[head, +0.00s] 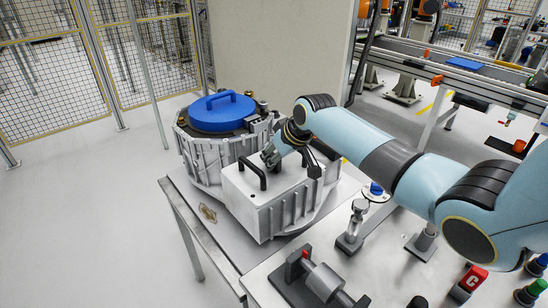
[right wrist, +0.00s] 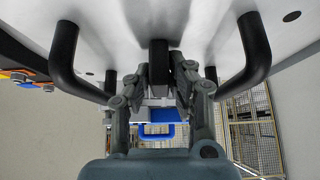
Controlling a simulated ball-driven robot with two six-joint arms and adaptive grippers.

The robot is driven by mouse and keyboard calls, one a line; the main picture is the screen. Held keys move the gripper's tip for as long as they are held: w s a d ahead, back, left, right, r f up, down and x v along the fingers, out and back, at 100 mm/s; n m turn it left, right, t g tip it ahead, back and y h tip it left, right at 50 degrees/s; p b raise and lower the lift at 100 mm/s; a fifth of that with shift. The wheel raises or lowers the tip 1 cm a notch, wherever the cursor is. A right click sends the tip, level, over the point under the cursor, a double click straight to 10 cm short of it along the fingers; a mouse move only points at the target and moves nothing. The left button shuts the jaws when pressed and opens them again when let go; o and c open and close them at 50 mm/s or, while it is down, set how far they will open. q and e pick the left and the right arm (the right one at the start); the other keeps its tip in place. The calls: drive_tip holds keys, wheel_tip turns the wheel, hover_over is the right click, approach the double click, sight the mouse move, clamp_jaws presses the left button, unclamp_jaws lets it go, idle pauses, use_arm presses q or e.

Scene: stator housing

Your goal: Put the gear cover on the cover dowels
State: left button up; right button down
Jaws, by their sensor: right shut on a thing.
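The gear cover (head: 243,208) is a light grey metal box shape with black bar handles on top. In the head view it is at the near right side of the ribbed stator housing (head: 198,160), roughly level. My right gripper (head: 272,157) is over its top. In the right wrist view the fingers (right wrist: 168,76) are shut on a black post in the middle of the cover (right wrist: 200,22), between two black handles. I cannot pick out the cover dowels, and I cannot tell whether the cover is seated or held just clear. My left gripper is not in view.
A blue lid (head: 222,118) with a handle sits on the housing. A metal bench (head: 290,268) in front carries a grey cylindrical fixture (head: 325,282), an upright metal stand (head: 352,228) and a red block marked C (head: 473,278). A tall beige panel (head: 280,50) stands behind.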

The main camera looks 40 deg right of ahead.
drive_tip(key=shift+w+r, duration=0.1)
idle(0.3)
drive_tip(key=c, duration=0.9)
unclamp_jaws()
drive_tip(key=shift+r, duration=0.1)
drive_tip(key=shift+p+v, duration=1.05)
drive_tip(key=shift+p, duration=0.4)
drive_tip(key=shift+s+r, duration=0.2)
drive_tip(key=shift+s, duration=0.1)
drive_tip(key=shift+s+r+p, duration=0.4)
drive_tip(key=shift+r+p, duration=0.2)
drive_tip(key=shift+p, duration=0.05)
drive_tip(key=shift+s+r, duration=0.1)
